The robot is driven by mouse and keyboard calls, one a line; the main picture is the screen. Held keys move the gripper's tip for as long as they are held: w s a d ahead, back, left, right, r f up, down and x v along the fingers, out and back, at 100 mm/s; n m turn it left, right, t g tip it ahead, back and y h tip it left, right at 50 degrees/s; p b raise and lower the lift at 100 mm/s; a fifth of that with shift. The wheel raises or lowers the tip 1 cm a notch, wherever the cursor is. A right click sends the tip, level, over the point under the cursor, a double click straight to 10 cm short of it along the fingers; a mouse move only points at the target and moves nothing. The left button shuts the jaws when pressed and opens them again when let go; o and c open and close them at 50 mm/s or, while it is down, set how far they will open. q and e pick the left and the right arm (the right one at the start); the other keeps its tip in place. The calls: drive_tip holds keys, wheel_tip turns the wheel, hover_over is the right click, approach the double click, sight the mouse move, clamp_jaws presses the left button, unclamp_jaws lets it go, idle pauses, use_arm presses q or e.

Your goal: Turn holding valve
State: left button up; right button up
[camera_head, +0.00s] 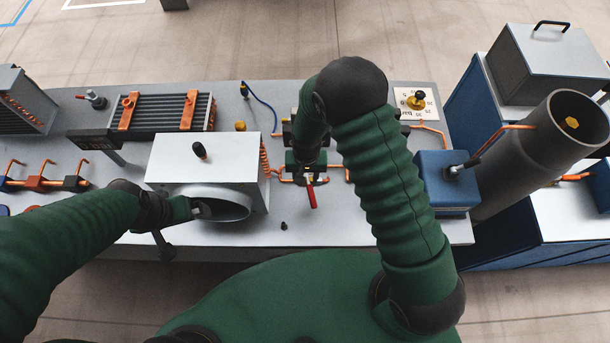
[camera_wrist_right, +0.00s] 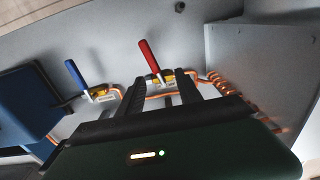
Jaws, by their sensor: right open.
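A valve with a red lever handle (camera_head: 312,196) sits on copper piping on the grey workbench, near the middle of the head view. The red handle also shows in the right wrist view (camera_wrist_right: 149,56). A valve with a blue lever handle (camera_wrist_right: 75,73) stands left of it there. My right gripper (camera_head: 306,172) is over the red-handled valve, pointing down. In the right wrist view my right gripper (camera_wrist_right: 161,84) has its fingers apart, with the red-handled valve seen between and beyond their tips. I cannot tell whether they touch it. My left gripper (camera_head: 203,210) is by the white box's round opening; its jaws are unclear.
The white box (camera_head: 210,158) with its round opening stands left of the valve. A blue box (camera_head: 446,180) and a large grey cylinder (camera_head: 520,165) stand right. A rack with orange clamps (camera_head: 158,110) lies behind. The bench front (camera_head: 340,232) is mostly clear.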

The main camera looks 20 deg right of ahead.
wheel_tip(320, 180, up, 8)
drive_tip(key=p, duration=0.5)
drive_tip(key=shift+f, duration=0.2)
drive_tip(key=shift+w, duration=0.1)
